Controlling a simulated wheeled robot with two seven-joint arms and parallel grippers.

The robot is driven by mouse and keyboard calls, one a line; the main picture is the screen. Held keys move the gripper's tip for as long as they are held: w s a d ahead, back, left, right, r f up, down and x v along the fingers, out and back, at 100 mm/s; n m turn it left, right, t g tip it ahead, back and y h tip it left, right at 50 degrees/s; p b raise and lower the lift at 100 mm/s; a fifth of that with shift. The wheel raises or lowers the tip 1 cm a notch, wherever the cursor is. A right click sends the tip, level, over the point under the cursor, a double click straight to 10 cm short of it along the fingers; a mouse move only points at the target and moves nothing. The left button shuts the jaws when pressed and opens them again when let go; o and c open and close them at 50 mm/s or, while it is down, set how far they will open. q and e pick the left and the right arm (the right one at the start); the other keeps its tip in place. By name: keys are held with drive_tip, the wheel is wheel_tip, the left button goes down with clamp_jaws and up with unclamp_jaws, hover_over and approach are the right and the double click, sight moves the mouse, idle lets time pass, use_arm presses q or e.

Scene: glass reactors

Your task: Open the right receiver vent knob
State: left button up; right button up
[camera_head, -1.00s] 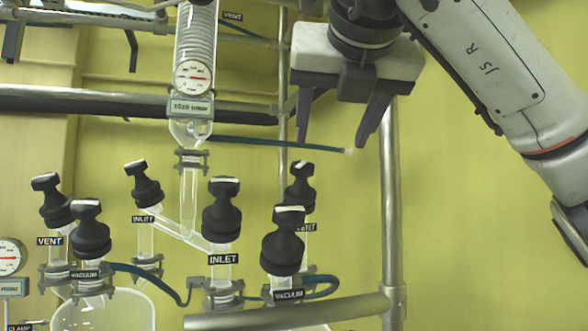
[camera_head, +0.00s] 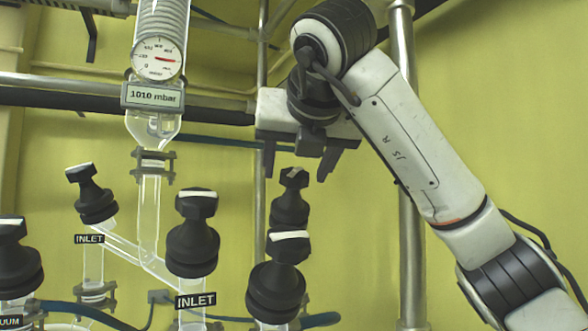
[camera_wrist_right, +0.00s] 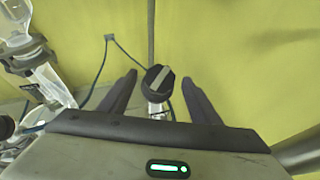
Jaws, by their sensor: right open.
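The right receiver vent knob (camera_head: 290,208) is a black ribbed knob with a pale bar on top, at the back right in the head view. Its label is hidden behind a nearer black knob (camera_head: 276,290). My right gripper (camera_head: 297,175) points down over the vent knob, jaws open, with its fingertips on either side of the knob's top in the picture. In the right wrist view the knob (camera_wrist_right: 158,83) shows between the two open fingers (camera_wrist_right: 160,77), with gaps on both sides. Its bar runs diagonally. My left gripper is not in view.
Two INLET knobs (camera_head: 193,235) (camera_head: 93,195) stand to the left on glass necks. A glass column with a gauge reading 1010 mbar (camera_head: 153,95) hangs behind them. A metal post (camera_head: 410,230) stands to the right behind my arm. Blue hoses run low.

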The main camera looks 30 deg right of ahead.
sight(297, 173)
drive_tip(key=x, duration=0.2)
drive_tip(key=shift+w+d+p, duration=0.1)
drive_tip(key=shift+w+p, duration=0.25)
drive_tip(key=shift+p, duration=0.05)
drive_tip(key=shift+w+d+f, duration=0.15)
drive_tip(key=shift+w+f, duration=0.1)
drive_tip(key=shift+w, duration=0.05)
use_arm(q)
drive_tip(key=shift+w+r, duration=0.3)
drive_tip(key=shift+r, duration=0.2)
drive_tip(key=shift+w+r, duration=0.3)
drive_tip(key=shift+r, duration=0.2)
use_arm(e)
drive_tip(key=c, duration=1.1)
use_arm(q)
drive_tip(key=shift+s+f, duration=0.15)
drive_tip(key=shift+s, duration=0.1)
use_arm(e)
drive_tip(key=shift+o, duration=0.2)
drive_tip(key=shift+n+y, duration=0.3)
drive_tip(key=shift+n, duration=0.2)
